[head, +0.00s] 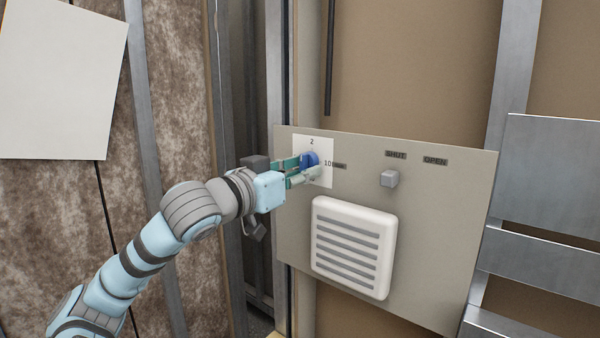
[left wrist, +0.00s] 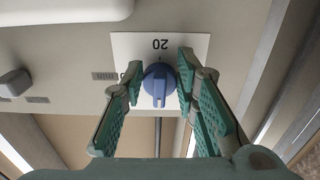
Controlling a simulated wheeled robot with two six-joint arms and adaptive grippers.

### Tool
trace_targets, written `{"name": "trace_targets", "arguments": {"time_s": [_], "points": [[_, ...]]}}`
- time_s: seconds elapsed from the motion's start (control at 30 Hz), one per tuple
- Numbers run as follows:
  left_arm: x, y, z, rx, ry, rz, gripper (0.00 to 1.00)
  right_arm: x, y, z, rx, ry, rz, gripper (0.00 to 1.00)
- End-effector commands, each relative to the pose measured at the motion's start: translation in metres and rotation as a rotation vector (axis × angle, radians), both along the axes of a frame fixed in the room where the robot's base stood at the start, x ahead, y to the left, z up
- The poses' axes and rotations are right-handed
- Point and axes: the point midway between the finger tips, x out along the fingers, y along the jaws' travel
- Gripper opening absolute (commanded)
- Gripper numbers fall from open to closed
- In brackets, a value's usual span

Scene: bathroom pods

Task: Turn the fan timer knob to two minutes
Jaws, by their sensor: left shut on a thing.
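The blue fan timer knob (head: 309,160) sits on a white dial plate (head: 300,142) at the upper left of a grey panel. The plate reads 2 above the knob and 10 to its right. In the left wrist view, which is upside down, the knob (left wrist: 159,88) has a raised grip bar standing roughly upright, and 20 is printed on the plate (left wrist: 190,43). My left gripper (head: 306,169) has its green fingers on either side of the knob, shut on it. The fingers hide part of the dial. My right gripper is not in view.
The grey panel (head: 440,220) also bears a white slatted vent (head: 353,248) below the knob and a grey square knob (head: 389,179) to the right, under SHUT and OPEN labels. Metal studs (head: 515,80) stand at both sides. Free space lies in front of the panel's right part.

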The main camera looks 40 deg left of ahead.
Motion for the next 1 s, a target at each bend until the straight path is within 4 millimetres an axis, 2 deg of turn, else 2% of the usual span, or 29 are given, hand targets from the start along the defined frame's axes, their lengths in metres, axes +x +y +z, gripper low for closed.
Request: {"name": "trace_targets", "arguments": {"time_s": [0.13,0.17,0.27,0.3,0.57,0.67,0.77,1.0], "points": [[0.0,0.0,-0.001,0.0,0.003,-0.001,0.0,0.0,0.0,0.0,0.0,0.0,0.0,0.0],[0.0,0.0,-0.001,0.0,0.003,-0.001,0.29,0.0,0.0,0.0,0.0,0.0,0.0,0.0],[0.0,0.0,-0.001,0.001,0.002,-0.001,0.45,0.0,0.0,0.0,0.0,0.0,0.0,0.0],[0.0,0.0,-0.001,0.001,0.002,-0.001,0.47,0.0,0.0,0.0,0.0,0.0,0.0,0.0],[0.0,0.0,0.0,0.001,0.0,0.0,0.47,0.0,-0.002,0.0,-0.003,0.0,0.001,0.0],[0.0,0.001,0.007,-0.002,-0.005,0.003,0.47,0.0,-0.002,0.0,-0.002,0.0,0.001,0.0],[0.0,0.0,0.022,-0.007,-0.01,0.0,0.47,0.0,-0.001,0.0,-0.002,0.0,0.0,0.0],[0.0,-0.002,0.076,-0.003,-0.006,-0.006,0.47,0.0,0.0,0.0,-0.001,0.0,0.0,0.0]]}}
